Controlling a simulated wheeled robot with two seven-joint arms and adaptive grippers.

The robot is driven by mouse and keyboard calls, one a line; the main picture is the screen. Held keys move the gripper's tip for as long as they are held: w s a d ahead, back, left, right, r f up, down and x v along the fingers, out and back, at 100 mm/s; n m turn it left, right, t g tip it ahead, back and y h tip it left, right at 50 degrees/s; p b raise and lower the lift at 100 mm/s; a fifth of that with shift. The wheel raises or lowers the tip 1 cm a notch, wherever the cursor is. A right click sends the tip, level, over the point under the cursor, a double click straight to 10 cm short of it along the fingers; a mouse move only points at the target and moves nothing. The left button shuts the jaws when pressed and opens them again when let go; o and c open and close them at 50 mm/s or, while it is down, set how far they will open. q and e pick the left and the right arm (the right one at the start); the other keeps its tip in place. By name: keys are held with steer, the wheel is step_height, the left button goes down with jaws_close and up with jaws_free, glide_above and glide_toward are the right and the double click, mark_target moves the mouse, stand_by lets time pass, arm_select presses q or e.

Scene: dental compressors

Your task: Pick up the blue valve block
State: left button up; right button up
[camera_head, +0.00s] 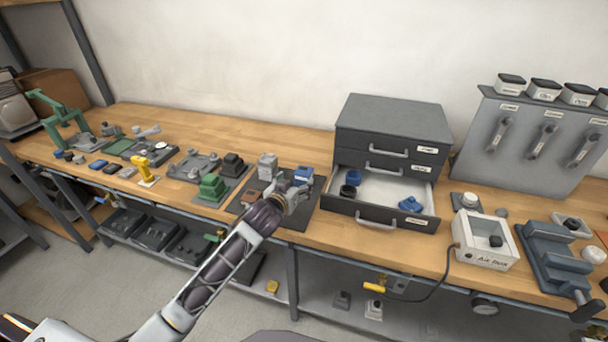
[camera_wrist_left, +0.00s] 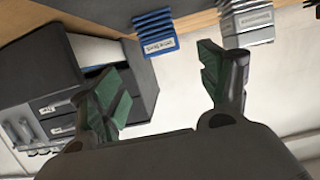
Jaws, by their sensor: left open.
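The blue valve block (camera_head: 303,174) stands on the dark mat (camera_head: 314,198) on the bench, just left of the open drawer. In the left wrist view the block (camera_wrist_left: 155,33) shows near the top, with a white label on its face. My left gripper (camera_head: 292,191) is over the mat, close to the block and partly in front of it. In the left wrist view the gripper (camera_wrist_left: 158,68) is open and empty, its green-padded fingers apart. The block appears beyond the fingertips, not between them. My right gripper is not in view.
A grey block (camera_head: 267,166) stands on the mat, left of the blue one; it also shows in the left wrist view (camera_wrist_left: 246,22). The grey cabinet's open drawer (camera_head: 385,218) is close on the right, with blue parts (camera_head: 411,204) inside. A green block (camera_head: 213,187) is further left.

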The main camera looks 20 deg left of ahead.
mark_target(302, 174)
arm_select(q)
steer(key=shift+x, duration=1.25)
steer(key=shift+w+f, duration=0.15)
steer(key=shift+w, duration=0.85)
steer(key=shift+x, duration=1.9)
steer(key=shift+w+a, duration=0.1)
steer(key=shift+w, duration=0.25)
steer(key=c, duration=1.2)
steer(key=shift+r, duration=0.8)
step_height(302, 174, up, 8)
steer(key=shift+f+p, duration=0.15)
steer(key=shift+p, duration=0.2)
steer(key=shift+r, duration=0.4)
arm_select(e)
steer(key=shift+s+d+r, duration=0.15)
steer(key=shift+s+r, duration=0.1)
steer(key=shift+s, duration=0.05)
